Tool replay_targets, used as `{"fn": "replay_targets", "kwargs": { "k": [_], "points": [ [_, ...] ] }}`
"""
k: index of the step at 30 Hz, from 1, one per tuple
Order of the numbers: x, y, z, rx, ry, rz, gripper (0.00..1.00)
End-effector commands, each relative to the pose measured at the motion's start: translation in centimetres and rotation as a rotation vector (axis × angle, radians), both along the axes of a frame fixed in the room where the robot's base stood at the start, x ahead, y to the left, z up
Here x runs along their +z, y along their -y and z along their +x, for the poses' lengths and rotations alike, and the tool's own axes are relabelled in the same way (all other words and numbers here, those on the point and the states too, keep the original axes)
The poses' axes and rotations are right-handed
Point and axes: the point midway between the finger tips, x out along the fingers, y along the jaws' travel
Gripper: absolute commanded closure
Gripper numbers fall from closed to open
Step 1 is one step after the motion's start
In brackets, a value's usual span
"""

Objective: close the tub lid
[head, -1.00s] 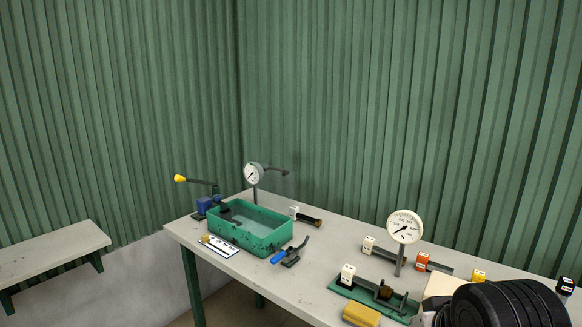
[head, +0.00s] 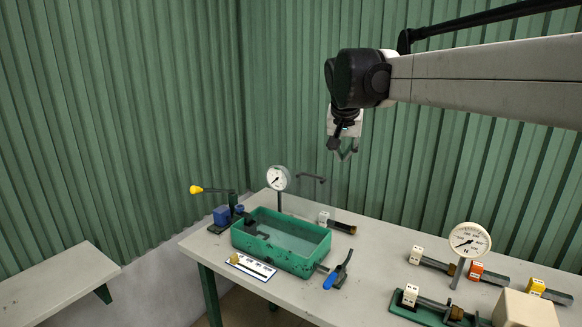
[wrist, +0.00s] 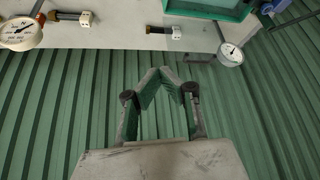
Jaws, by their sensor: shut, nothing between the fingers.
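The green tub (head: 282,264) sits on the table's left part in the head view. Its top looks open and a grey-green inside shows. A faint see-through panel, perhaps the lid, seems to stand up behind it. A dark bar (head: 311,178) at its top may be the lid's handle; the panel's edges are hard to make out. My gripper (head: 346,152) hangs above and to the right of the tub, well clear of it, shut and empty. In the wrist view my gripper (wrist: 168,84) has its fingers converging; part of the tub (wrist: 210,10) shows at the top edge.
A gauge (head: 277,178) stands behind the tub, and a yellow-knobbed lever (head: 197,189) is left of it. A blue-handled clamp (head: 335,276) lies in front at the right. A second gauge (head: 469,240) and several fittings occupy the table's right. Air above the tub is clear.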

Motion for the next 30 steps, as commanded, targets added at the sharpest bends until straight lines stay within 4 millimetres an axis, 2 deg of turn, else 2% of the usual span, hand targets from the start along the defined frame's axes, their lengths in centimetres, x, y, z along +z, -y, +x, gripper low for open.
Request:
{"fn": "replay_targets", "kwargs": {
  "k": [1, 8, 18, 24, 30],
  "points": [
    [0.5, -0.2, 2.2, -0.015, -0.002, 0.0, 1.0],
    [0.7, -0.7, 10.2, -0.094, -0.01, -0.002, 1.0],
    [-2.0, -1.6, 20.5, -0.215, -0.011, -0.005, 1.0],
    [-4.6, -2.2, 25.0, -0.28, -0.008, -0.01, 1.0],
    [-6.6, -2.6, 27.3, -0.322, -0.003, -0.013, 1.0]
  ]
}}
